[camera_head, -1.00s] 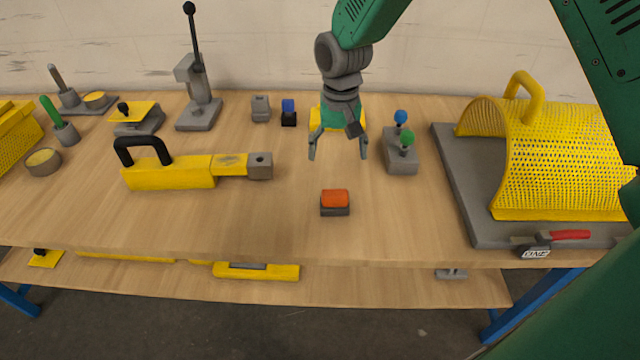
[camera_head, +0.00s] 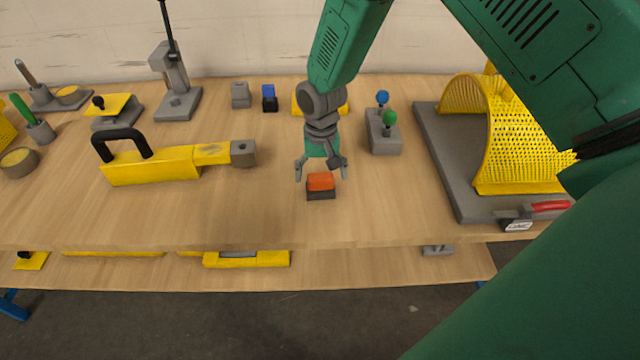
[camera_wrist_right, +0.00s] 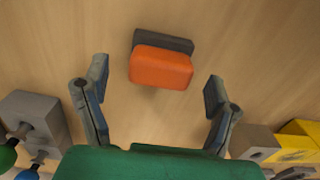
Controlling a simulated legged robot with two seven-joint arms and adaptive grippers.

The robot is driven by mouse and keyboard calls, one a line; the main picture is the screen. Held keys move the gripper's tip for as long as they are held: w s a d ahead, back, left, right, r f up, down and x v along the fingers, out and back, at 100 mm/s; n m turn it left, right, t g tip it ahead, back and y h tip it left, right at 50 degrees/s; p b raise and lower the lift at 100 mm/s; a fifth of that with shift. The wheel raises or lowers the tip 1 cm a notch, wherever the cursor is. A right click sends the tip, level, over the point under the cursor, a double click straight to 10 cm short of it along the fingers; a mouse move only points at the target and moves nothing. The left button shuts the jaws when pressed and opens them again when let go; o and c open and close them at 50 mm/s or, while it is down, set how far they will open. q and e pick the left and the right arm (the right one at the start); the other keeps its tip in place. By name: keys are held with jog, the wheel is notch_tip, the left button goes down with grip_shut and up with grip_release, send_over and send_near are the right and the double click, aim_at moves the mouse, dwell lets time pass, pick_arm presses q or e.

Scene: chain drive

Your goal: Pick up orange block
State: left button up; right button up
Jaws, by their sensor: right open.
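The orange block (camera_head: 320,181) sits on a dark grey base (camera_head: 321,194) on the wooden table, near the front middle. My right gripper (camera_head: 321,174) is open and empty, just behind and above the block, its fingers spread to either side. In the right wrist view the orange block (camera_wrist_right: 160,67) lies ahead of and between the two open fingertips (camera_wrist_right: 157,85), not touched by them; the grey base (camera_wrist_right: 164,41) shows beyond it. My left gripper is not in view.
A yellow tool with a black handle (camera_head: 150,167) lies left of the block. A grey stand with blue and green knobs (camera_head: 384,142) is behind right. A yellow mesh guard (camera_head: 520,145) stands at the right. Bare table surrounds the block.

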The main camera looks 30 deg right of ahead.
notch_tip(320, 180, down, 2)
jog(key=shift+w, duration=0.15)
jog(key=shift+r, duration=0.1)
jog(key=c, duration=1.4)
